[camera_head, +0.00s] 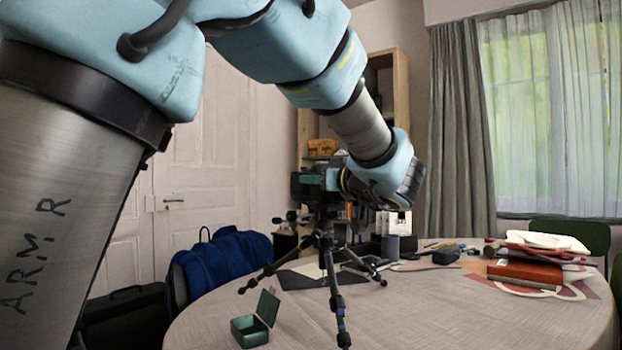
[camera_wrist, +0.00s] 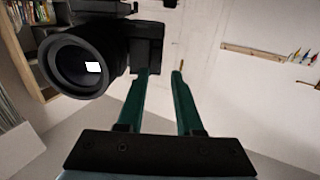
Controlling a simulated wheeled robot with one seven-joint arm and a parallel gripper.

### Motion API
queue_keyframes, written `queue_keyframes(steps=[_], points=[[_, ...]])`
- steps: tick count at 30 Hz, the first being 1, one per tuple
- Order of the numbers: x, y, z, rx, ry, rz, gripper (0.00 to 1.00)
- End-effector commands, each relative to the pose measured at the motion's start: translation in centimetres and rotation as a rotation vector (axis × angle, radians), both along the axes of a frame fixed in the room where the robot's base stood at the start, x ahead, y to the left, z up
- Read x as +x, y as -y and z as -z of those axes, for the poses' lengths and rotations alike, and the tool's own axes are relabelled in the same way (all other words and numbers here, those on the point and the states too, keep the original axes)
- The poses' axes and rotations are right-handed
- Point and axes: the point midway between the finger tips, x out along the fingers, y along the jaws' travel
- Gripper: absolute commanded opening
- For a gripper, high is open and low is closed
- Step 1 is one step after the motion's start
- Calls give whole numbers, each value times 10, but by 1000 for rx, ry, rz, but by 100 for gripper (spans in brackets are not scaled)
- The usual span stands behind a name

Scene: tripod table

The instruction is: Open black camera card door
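The black camera (camera_wrist: 100,50) fills the upper left of the wrist view, its round lens toward me. In the head view the black camera (camera_head: 305,188) sits on a black tripod (camera_head: 329,265) on the table, partly hidden by my wrist. My gripper (camera_wrist: 160,73) has two green fingers with a gap between them and nothing visibly held. The left fingertip overlaps the lower right edge of the camera body; I cannot tell if it touches. The right fingertip is clear of the body on its right. The card door cannot be made out in either view.
The round table (camera_head: 420,310) holds an open green box (camera_head: 252,328) at the front left. A red book (camera_head: 525,272) with papers lies at the right. A blue bag (camera_head: 222,262) is at the left.

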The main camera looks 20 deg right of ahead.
Motion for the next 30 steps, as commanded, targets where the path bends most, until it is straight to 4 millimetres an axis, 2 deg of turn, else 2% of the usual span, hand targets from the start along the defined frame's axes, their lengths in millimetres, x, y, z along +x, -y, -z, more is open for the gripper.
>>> queue_keyframes(steps=[6, 16, 25, 30], points=[[20, -1, 0, 1, -1, 0, 35], [22, -2, 0, 0, -1, 1, 34], [22, -2, 1, 1, -1, 1, 0], [22, -2, 1, 1, -1, 1, 0]])
